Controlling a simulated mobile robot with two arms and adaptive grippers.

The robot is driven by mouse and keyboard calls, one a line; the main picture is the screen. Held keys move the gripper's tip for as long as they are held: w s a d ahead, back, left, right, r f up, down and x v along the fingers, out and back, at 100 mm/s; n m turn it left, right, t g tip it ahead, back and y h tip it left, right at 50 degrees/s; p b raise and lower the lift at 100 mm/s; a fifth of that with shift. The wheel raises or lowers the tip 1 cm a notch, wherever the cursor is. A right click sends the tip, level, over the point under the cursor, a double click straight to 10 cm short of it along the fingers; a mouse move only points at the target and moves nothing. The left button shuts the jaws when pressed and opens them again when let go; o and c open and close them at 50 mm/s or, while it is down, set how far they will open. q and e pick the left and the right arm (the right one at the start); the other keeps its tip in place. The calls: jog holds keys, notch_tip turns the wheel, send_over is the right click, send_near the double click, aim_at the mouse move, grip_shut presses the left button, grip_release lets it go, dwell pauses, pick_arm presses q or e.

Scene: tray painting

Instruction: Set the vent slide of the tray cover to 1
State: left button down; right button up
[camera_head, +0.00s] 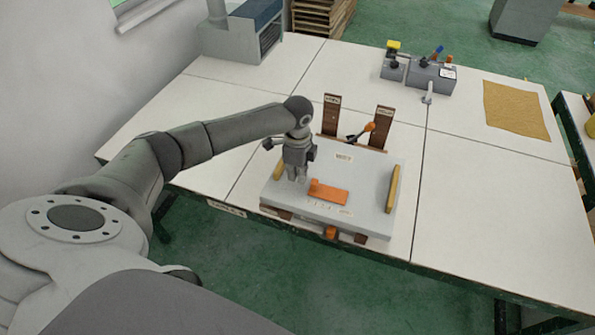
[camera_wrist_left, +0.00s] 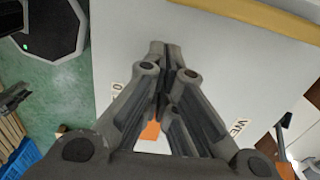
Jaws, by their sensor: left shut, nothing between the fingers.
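The tray cover (camera_head: 369,188) is a flat grey lid on the table. An orange vent slide (camera_head: 329,192) lies on its top, with a raised tab at its left end. Small marks run along the cover's front edge, too small to read. My left gripper (camera_head: 297,180) is shut and empty, pointing down over the cover just left of the slide's tab; I cannot tell whether it touches. In the left wrist view the shut fingers (camera_wrist_left: 167,48) hide most of the slide, and a bit of orange (camera_wrist_left: 150,131) shows between them. My right gripper is not in view.
Yellow handles (camera_head: 393,189) stand on the cover's left and right sides. Behind it are two brown uprights (camera_head: 383,127) and an orange-tipped lever (camera_head: 369,127). A grey device (camera_head: 433,75) and a tan cloth (camera_head: 516,110) lie farther back. The table's right part is clear.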

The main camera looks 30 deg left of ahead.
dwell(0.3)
pick_arm(q)
jog(key=shift+w+d+p, duration=0.2)
jog(key=shift+d, duration=0.6)
jog(key=shift+w+d+p, duration=0.2)
jog(key=shift+d, duration=0.6)
jog(key=shift+s+a+p, duration=0.2)
jog(key=shift+a+p, duration=0.25)
jog(key=shift+a, duration=0.4)
notch_tip(320, 180, up, 9)
jog(key=p, duration=0.7)
jog(key=shift+d, duration=0.1)
